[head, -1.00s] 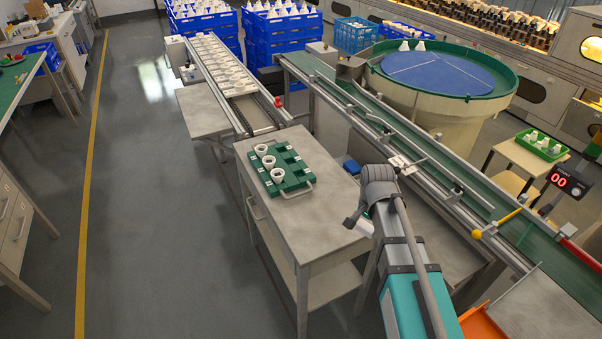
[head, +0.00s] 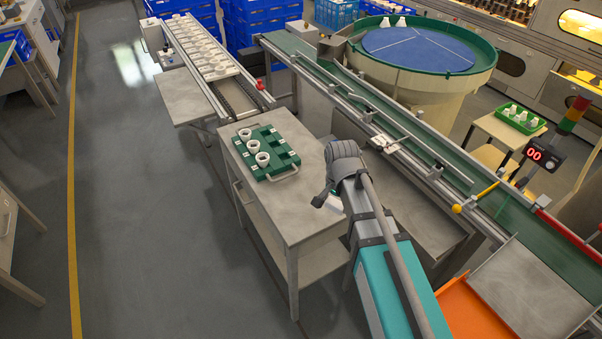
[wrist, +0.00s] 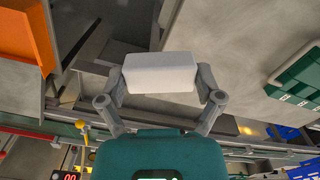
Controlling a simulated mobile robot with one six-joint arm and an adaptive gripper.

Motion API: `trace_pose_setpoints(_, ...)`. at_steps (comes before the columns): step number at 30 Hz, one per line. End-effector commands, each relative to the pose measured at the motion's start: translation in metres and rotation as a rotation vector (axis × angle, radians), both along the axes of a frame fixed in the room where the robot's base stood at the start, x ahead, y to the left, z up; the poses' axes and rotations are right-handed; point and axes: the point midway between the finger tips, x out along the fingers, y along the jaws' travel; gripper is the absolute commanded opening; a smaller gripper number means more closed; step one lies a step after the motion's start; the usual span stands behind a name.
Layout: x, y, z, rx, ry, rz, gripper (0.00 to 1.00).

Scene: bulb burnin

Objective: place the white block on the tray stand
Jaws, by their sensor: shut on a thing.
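My gripper (wrist: 160,82) is shut on the white block (wrist: 160,66), a plain oblong held crosswise between the two fingers in the wrist view. In the head view my gripper (head: 328,198) is near the right edge of the grey metal tray stand (head: 297,222), with the block mostly hidden there. The stand carries a green tray (head: 283,148) with several white cups at its far left part. The bare grey top also shows in the wrist view (wrist: 250,45), with the green tray (wrist: 300,78) at its right. I cannot tell the block's height above the top.
A green conveyor (head: 420,158) with metal rails runs along the right of the stand. A roller track (head: 228,88) stands behind it. An orange chute (head: 465,305) is at lower right. The near part of the stand top is clear, and open floor (head: 140,220) lies left.

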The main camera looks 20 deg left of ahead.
Motion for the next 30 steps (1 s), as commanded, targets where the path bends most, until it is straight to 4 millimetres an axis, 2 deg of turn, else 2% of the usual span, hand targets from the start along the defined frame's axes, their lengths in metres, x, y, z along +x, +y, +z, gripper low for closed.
trace_pose_setpoints(5, 0.017, 0.01, -0.01, 0.0, 0.0, 0.0, 0.41)
trace_pose_setpoints(18, 0.083, 0.048, -0.045, 0.0, 0.0, 0.0, 0.41)
trace_pose_setpoints(30, 0.105, 0.062, -0.082, 0.0, 0.0, 0.0, 0.41)
